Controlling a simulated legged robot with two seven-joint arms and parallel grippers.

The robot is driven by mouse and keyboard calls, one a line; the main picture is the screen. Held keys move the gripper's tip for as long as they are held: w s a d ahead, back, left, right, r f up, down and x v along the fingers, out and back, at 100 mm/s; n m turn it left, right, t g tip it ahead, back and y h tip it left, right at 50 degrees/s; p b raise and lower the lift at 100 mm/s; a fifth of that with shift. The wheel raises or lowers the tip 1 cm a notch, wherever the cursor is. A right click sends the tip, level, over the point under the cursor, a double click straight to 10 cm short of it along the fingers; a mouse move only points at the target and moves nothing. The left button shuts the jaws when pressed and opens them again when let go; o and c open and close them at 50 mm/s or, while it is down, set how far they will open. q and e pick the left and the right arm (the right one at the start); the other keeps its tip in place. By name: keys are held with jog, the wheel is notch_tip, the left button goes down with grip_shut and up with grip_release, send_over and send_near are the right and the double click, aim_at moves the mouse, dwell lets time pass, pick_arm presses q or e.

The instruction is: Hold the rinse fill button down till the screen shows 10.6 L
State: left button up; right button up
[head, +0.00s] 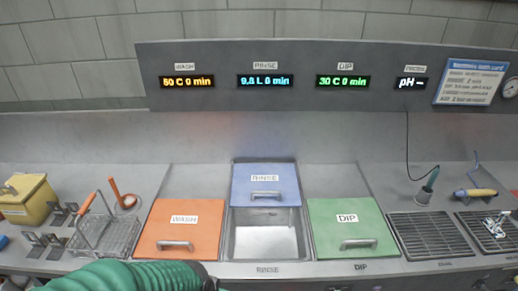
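The rinse screen (265,81), in blue digits on the back panel, appears to read 9.8 L 0 min. The rinse tank (265,242) is the middle basin; its blue lid (265,186) is slid back, leaving the front part open. The rinse fill button cannot be made out; the front panel below the RINSE label is mostly cut off by the bottom edge. My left arm, in a green sleeve, reaches from the bottom left to below the rinse tank's left side. Its gripper is out of frame, so contact with the button cannot be seen. My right gripper is not in view.
An orange WASH lid (181,228) and a green DIP lid (352,229) cover the tanks either side. A wire basket (104,235) and yellow box (28,200) stand at left.

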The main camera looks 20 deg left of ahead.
pick_arm(q)
jog(key=shift+a, duration=0.15)
grip_shut()
dwell(0.4)
dwell(1.5)
